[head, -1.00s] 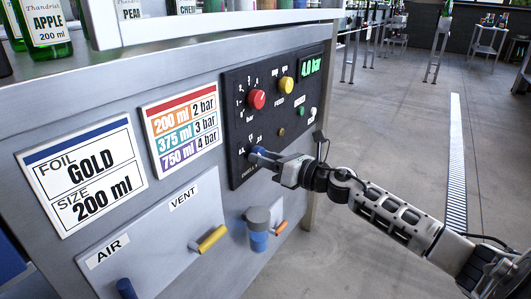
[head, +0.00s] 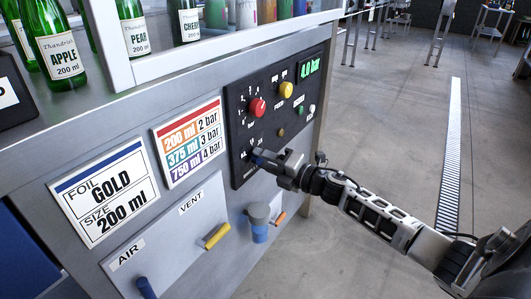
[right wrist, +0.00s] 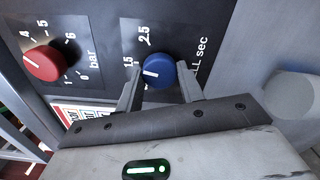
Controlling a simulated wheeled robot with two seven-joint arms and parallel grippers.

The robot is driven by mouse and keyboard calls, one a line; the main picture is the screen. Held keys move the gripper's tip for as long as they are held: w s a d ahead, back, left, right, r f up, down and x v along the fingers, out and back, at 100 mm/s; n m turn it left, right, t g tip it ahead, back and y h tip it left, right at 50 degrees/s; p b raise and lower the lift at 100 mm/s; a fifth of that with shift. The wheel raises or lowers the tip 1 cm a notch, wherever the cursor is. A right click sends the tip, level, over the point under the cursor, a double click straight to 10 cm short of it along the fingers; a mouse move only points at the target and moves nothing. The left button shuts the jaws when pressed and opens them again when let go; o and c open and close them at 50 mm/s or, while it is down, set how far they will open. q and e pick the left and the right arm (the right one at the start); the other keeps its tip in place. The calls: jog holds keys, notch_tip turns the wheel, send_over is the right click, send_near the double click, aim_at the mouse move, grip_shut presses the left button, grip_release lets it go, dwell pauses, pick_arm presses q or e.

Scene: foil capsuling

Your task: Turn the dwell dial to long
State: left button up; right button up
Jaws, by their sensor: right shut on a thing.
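The blue dwell dial (right wrist: 158,70) sits low on the black control panel (head: 238,118). In the right wrist view its white mark points left in the picture, toward the side with the 1.5 print; the 2.5 print is above it. I cannot tell the exact setting. My right gripper (right wrist: 160,90) is shut on the dial, one finger on each side. In the head view the right gripper (head: 264,160) reaches the panel from the right and hides most of the dial (head: 256,154). My left gripper is not in view.
Above the dial are a red knob (head: 257,107) and a yellow knob (head: 286,89), with a display (head: 309,67) reading 4.0 bar. A yellow handle (head: 216,236) and a blue-grey cylinder (head: 259,222) stick out below.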

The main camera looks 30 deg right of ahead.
pick_arm(q)
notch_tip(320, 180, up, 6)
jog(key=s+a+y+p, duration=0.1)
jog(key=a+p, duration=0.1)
jog(key=p, duration=0.3)
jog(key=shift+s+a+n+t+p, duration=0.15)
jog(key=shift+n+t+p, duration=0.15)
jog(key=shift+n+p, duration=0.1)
pick_arm(e)
jog(key=m, duration=0.9)
jog(key=shift+r+m, duration=0.1)
jog(key=shift+m, duration=0.3)
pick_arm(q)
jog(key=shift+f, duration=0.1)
pick_arm(e)
jog(key=o, duration=1)
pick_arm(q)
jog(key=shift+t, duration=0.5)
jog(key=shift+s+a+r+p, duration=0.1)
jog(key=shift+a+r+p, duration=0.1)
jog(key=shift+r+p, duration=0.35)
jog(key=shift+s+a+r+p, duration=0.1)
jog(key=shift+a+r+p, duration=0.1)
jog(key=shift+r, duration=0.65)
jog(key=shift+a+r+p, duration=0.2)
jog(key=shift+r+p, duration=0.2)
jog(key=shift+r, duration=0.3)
pick_arm(e)
jog(key=shift+v, duration=7.95)
